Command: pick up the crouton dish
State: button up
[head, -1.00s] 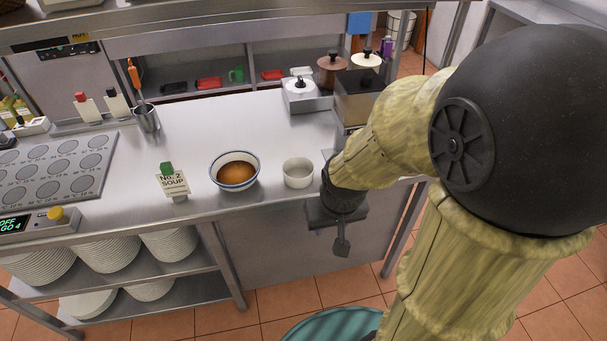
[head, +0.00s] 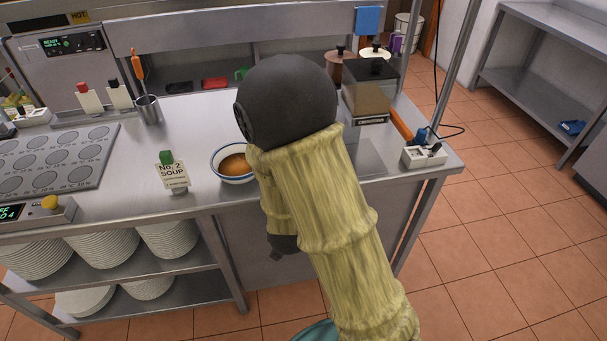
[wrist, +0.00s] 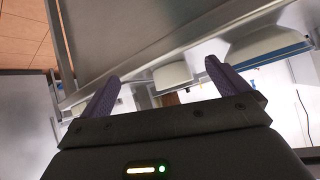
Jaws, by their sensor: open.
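The crouton dish is hidden behind my arm in the head view. In the wrist view a small white dish (wrist: 172,77), likely the crouton dish, sits at the counter edge, beyond and between my fingers. My gripper (wrist: 160,70) is open, with its two purple-grey fingers apart and nothing between them. In the head view a dark part of my gripper (head: 283,244) shows below the counter's front edge; its fingers cannot be made out there.
A blue-rimmed soup bowl (head: 232,174) stands left of my arm and also shows in the wrist view (wrist: 268,45). A soup sign (head: 173,175) stands further left. A labelled bin (head: 369,95) and a small white box (head: 424,156) are on the right of the steel counter (head: 205,125).

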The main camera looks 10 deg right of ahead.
jog(key=t+h+b, duration=0.1)
jog(key=t, duration=0.1)
jog(key=a+t+h+b, duration=0.1)
jog(key=t, duration=0.1)
jog(key=t+h+b, duration=0.1)
jog(key=t+h, duration=0.1)
jog(key=shift+s+a+f+n+t, duration=0.2)
jog(key=shift+s+f+n+t, duration=0.1)
jog(key=shift+t, duration=0.1)
jog(key=shift+w, duration=0.1)
jog(key=b+x, duration=0.3)
jog(key=x, duration=0.8)
jog(key=shift+w+d+r, duration=0.15)
jog(key=shift+w, duration=0.05)
jog(key=shift+w+d, duration=0.1)
jog(key=shift+w, duration=0.25)
